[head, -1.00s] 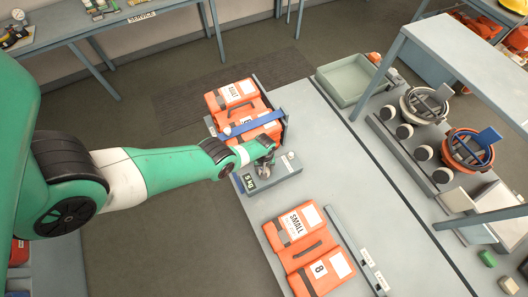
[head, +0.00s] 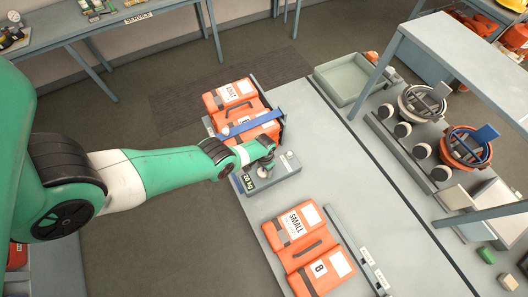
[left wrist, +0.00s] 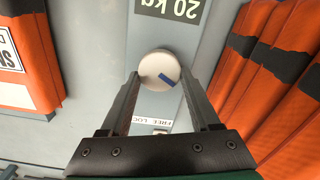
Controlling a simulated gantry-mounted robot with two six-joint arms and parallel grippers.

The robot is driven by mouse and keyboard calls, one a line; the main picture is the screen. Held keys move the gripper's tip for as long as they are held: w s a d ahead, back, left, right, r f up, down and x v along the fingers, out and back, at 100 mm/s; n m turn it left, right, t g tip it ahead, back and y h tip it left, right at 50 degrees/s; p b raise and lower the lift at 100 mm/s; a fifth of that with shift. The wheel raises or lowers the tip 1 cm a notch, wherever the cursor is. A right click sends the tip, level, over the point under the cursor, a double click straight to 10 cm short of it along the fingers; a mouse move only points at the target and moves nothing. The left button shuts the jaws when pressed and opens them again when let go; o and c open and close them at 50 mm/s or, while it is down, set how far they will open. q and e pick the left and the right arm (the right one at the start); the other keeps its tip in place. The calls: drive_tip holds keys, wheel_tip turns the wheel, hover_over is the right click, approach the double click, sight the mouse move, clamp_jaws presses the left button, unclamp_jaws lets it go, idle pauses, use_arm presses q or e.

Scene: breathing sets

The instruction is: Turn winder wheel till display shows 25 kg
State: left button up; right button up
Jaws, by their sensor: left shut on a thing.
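In the head view my left gripper (head: 266,166) is over the grey winder box (head: 275,184) and hides the wheel. The display (head: 248,182) at the box's left end reads 20 kg; it also shows in the left wrist view (left wrist: 172,12). My right gripper is in neither view.
An orange ADULT case (head: 238,96) under a blue bar (head: 252,124) lies behind the box. An orange SMALL case (head: 305,240) lies in front. A FREE LOCK label (left wrist: 152,121) is near the fingers. A green-grey tray (head: 340,80) stands at the back right.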

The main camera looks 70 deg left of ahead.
use_arm(q)
drive_tip(key=shift+d+m, duration=0.1)
drive_tip(key=shift+m, duration=1.2)
drive_tip(key=o, duration=1.4)
drive_tip(key=shift+c, duration=0.2)
